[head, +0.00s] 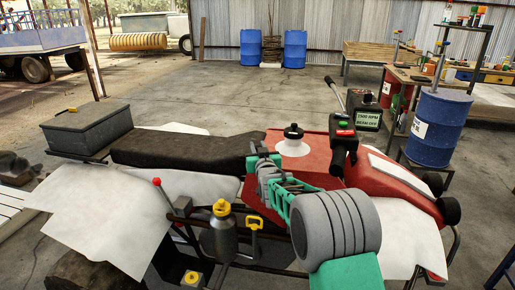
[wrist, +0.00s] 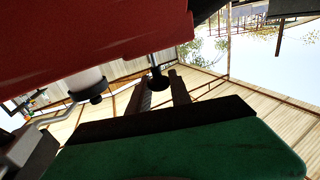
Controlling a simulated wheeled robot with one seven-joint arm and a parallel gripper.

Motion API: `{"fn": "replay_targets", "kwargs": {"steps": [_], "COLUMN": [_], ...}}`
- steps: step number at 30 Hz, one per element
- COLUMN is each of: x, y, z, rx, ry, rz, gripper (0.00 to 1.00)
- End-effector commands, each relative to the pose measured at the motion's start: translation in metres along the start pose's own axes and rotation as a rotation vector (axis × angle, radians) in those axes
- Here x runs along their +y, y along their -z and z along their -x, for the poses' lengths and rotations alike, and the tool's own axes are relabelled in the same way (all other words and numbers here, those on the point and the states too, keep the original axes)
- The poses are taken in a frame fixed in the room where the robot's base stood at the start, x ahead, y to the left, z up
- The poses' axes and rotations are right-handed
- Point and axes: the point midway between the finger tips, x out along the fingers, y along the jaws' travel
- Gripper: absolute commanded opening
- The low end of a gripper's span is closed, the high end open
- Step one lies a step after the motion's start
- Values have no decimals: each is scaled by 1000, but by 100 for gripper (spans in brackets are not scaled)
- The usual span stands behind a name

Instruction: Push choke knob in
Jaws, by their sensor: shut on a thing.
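In the wrist view a round black knob (wrist: 157,84) sits on a thin pale shaft that comes out from the red bodywork (wrist: 90,35); I take it for the choke knob. A length of the shaft shows between knob and bodywork. The two brown fingers of my gripper (wrist: 163,82) stand either side of the knob, closed on it. The green gripper body fills the lower part of that view. In the head view my arm reaches over the red quad bike (head: 310,158) and hides the knob; the fingertips are not clear there.
Near the knob is a white cylinder (wrist: 86,84) with a black end and a grey pipe. The quad bike has a dark seat (head: 185,148), a black cap (head: 293,131) and a display box (head: 368,116). A yellow-topped canister (head: 222,235) and a red-tipped lever (head: 157,183) stand close to my arm.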

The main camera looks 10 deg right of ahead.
Motion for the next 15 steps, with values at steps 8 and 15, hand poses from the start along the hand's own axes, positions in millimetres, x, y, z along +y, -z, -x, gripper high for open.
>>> {"fn": "replay_targets", "kwargs": {"steps": [8,15], "x": [0,0], "y": [0,-9], "z": [0,0], "rx": [0,0], "ry": [0,0], "rz": [0,0], "gripper": [0,0]}}
